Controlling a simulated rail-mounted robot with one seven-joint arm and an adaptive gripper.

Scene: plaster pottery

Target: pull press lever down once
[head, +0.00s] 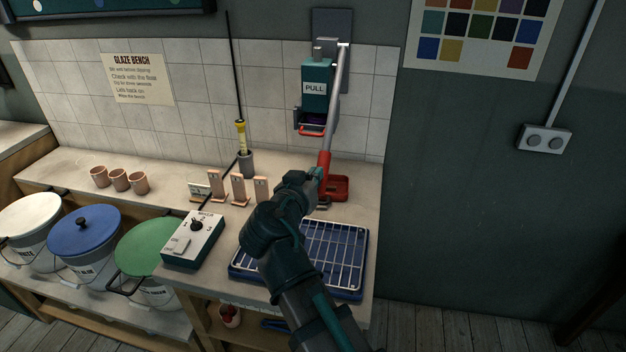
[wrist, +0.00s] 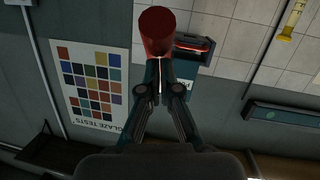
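The press (head: 315,85) is a teal box marked PULL on the tiled wall. Its lever (head: 335,105) is a long silver rod with a red grip (head: 324,163), slanting down from a pivot at the press's upper right. My gripper (head: 317,180) is by the lower end of the red grip. In the wrist view the grip's round end (wrist: 157,30) shows just beyond my fingertips (wrist: 161,64). The fingers are drawn together with a thin light slit between them and nothing visibly clamped. Whether the tips touch the grip cannot be told.
A red tray (head: 339,187) sits on the bench behind my gripper. A blue tray with a wire rack (head: 347,255) lies under my forearm. A control box (head: 193,240), small tile stands (head: 238,187) and lidded buckets (head: 84,229) are to the left.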

